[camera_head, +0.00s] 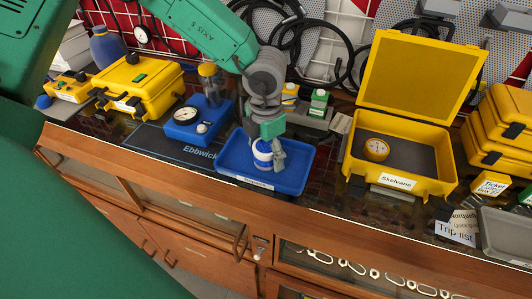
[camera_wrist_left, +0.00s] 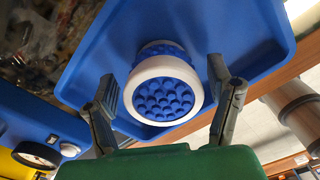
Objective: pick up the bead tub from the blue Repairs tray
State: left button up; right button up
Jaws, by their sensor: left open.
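The bead tub (camera_wrist_left: 166,92) is a white-rimmed round tub with blue beads showing inside. It stands in the blue tray (camera_head: 295,178), which also fills much of the left wrist view (camera_wrist_left: 95,62). In the head view the tub (camera_head: 262,153) is partly hidden by my left gripper (camera_head: 270,162). My left gripper is open, with one finger on each side of the tub in the left wrist view (camera_wrist_left: 165,95). I cannot tell whether the fingers touch it. My right gripper is not in view.
A blue gauge unit (camera_head: 185,128) stands left of the tray. An open yellow case (camera_head: 400,160) labelled Skelvane, with a round yellow gauge (camera_head: 376,149) inside, stands to the right. Small green-and-white bottles (camera_head: 319,101) stand behind the tray. The wooden bench edge runs along the front.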

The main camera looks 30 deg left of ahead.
pick_arm(q)
jog(key=shift+d+r, duration=0.1)
jog(key=c, duration=1.3)
